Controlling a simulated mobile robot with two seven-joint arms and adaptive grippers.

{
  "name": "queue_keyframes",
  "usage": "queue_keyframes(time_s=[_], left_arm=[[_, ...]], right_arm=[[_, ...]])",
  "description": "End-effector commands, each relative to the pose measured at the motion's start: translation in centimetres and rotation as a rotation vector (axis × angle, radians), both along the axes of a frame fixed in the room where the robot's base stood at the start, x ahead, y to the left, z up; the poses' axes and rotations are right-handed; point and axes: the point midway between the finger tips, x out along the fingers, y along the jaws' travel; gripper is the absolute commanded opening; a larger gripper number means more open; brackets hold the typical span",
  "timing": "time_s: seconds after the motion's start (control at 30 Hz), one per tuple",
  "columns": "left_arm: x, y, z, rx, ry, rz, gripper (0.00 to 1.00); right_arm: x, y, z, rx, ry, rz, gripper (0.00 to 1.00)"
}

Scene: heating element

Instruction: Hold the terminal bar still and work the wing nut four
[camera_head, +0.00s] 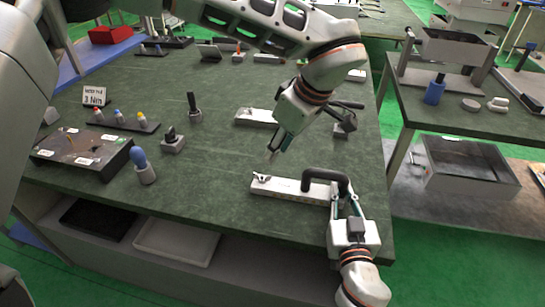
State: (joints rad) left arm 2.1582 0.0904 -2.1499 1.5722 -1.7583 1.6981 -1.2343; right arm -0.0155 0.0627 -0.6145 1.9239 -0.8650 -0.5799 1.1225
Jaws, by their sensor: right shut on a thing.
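The terminal bar (288,190) is a light grey block lying on the green table top, with a black arched handle at its right end. A small wing nut (261,177) seems to sit on its left end; its details are too small to read. My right gripper (346,198) comes from the front and is shut on the black handle (322,174). My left gripper (272,154) points down, above and behind the bar's left end, apart from the wing nut. Its fingers are too small to tell whether they are open or shut.
A second pale bar (256,117) lies behind, partly hidden by my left arm. A blue-topped tool (141,164), a dark panel box (82,151) and a "3 Nm" sign (94,96) stand at the left.

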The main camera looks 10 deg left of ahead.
Motion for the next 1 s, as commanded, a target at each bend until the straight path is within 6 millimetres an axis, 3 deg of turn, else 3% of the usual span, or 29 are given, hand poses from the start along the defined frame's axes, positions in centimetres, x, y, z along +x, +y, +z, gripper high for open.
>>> queue_keyframes(time_s=[0.47, 0.5, 0.57, 1.0], left_arm=[[-0.15, -0.25, 0.62, 0.0, 0.001, 0.0, 0.29], [-0.14, -0.25, 0.61, 0.0, 0.001, 0.0, 0.29], [-0.14, -0.25, 0.61, 0.0, 0.001, 0.0, 0.29], [-0.13, -0.23, 0.59, 0.0, 0.001, 0.0, 0.29]], right_arm=[[0.0, 0.02, 0.06, 0.001, -0.001, 0.0, 0.0], [0.0, 0.02, 0.05, 0.001, -0.001, 0.0, 0.2], [0.0, 0.02, 0.05, 0.001, -0.001, 0.0, 0.32], [-0.54, -0.1, -0.01, 0.001, 0.0, 0.0, 0.32]])
